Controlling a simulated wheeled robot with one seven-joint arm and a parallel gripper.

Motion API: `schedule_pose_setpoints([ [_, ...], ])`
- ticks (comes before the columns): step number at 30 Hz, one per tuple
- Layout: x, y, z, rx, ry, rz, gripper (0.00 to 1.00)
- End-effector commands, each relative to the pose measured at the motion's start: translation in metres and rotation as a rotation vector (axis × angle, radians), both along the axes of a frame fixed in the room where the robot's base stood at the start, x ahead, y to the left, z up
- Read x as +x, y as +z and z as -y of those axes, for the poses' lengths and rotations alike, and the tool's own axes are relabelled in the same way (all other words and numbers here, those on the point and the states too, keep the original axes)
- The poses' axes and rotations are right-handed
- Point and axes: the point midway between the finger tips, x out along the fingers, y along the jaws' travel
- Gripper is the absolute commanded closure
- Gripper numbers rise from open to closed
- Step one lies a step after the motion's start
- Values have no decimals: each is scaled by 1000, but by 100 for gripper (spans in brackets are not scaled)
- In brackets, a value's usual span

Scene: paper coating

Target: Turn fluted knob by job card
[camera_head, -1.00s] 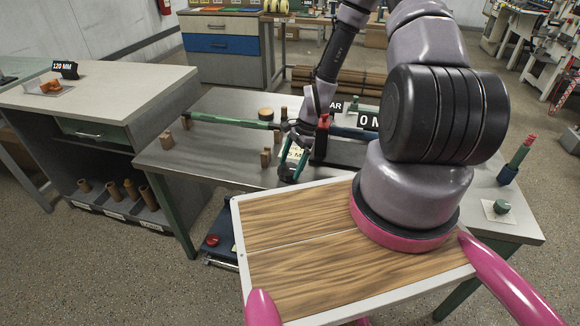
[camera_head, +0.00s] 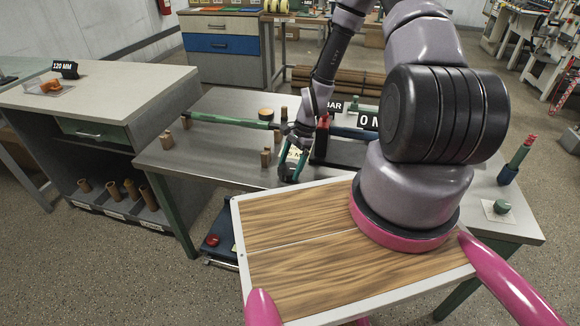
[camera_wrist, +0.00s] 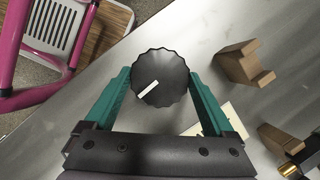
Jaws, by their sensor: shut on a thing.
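The fluted knob (camera_wrist: 160,78) is a dark round knob with a scalloped rim and one pale pointer line. In the wrist view the line slants from the knob's middle toward its lower left. My gripper (camera_wrist: 160,85) has its two green fingers on either side of the knob and is shut on it. In the head view my gripper (camera_head: 291,167) is low over the front part of the metal table, and the knob is hidden there. A pale card (camera_wrist: 222,118) lies by the right finger in the wrist view, partly covered, its text not readable.
Brown wooden blocks (camera_wrist: 243,64) stand right of the gripper in the wrist view. In the head view a green rod (camera_head: 230,121) rests across the metal table (camera_head: 215,165). A green round knob (camera_head: 502,207) sits at the right.

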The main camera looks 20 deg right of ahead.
Motion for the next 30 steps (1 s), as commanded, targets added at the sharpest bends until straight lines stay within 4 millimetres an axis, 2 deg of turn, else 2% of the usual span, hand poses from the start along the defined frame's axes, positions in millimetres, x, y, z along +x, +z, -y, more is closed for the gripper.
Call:
schedule_pose_setpoints([
  [21, 4, 0, -3, -1, 624, 2, 67],
  [30, 5, 0, -4, -1, 837, 2, 67],
])
